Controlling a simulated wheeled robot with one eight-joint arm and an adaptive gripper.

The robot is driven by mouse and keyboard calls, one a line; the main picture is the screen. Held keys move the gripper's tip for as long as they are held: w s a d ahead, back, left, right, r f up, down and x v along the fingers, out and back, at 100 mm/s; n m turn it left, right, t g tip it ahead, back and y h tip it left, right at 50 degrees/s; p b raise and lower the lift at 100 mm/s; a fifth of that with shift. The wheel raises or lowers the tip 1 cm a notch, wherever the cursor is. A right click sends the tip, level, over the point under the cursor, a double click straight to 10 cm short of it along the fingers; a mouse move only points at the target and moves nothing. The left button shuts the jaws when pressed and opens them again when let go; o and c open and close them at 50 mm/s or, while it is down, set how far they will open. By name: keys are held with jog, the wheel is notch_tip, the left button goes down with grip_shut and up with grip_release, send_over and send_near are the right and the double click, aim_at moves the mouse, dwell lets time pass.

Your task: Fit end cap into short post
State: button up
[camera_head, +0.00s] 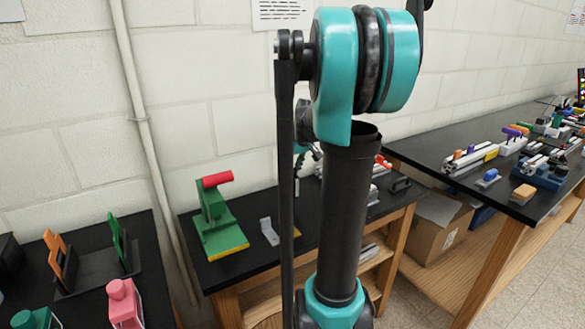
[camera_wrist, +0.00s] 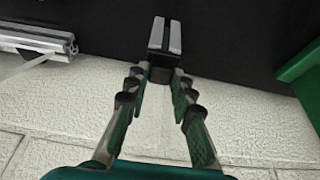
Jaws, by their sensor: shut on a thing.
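In the wrist view, my gripper (camera_wrist: 160,74) points away from the camera with its two fingertips closed on a dark-ended silver piece (camera_wrist: 165,38). This piece shows two bright strips with a dark slot between them, and looks like a short length of slotted extrusion. It projects beyond the fingertips over a dark surface. I cannot tell whether its dark end is a separate end cap or just the shaded end of the piece. In the head view, my own arm hides most of the gripper and whatever it holds.
A green stand with a red handle (camera_head: 213,220) and a grey bracket (camera_head: 269,232) are on the middle black table (camera_head: 245,265). A silver extrusion (camera_wrist: 40,40) lies at upper left in the wrist view. The right table (camera_head: 455,135) carries several parts. A cardboard box (camera_head: 437,228) stands below.

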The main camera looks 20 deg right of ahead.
jog(key=shift+f, duration=0.35)
jog(key=o, duration=1)
